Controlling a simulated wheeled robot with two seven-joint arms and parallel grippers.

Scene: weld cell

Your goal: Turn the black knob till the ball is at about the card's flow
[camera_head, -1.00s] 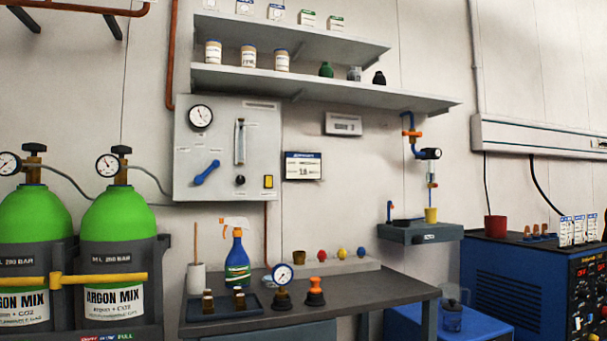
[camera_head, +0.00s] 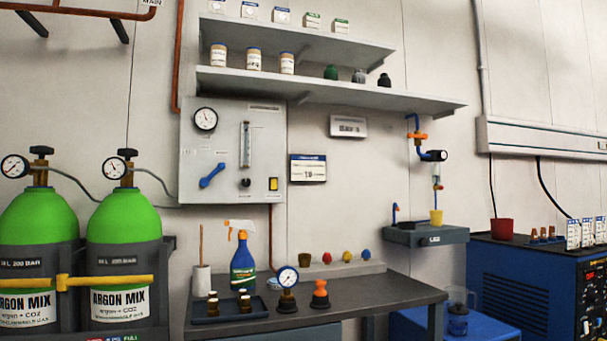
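The black knob (camera_head: 246,183) is on the grey wall panel (camera_head: 225,115), just below the clear flow tube (camera_head: 246,145). The ball inside the tube is too small to make out. The card (camera_head: 308,168) with a blue header hangs on the wall right of the panel; its large figure looks like 18 but is blurred. A blue lever handle (camera_head: 212,175) slants at the panel's lower left, under a round gauge (camera_head: 205,120). A yellow switch (camera_head: 273,184) is right of the knob. Neither of my grippers is in view.
A dark bench (camera_head: 390,291) stands below the panel, with a spray bottle (camera_head: 242,262), a tray (camera_head: 222,313), a small gauge (camera_head: 287,278) and an orange-topped piece (camera_head: 320,293). Green gas cylinders (camera_head: 125,217) stand at left. Shelves (camera_head: 330,88) overhang above. The air before the panel is clear.

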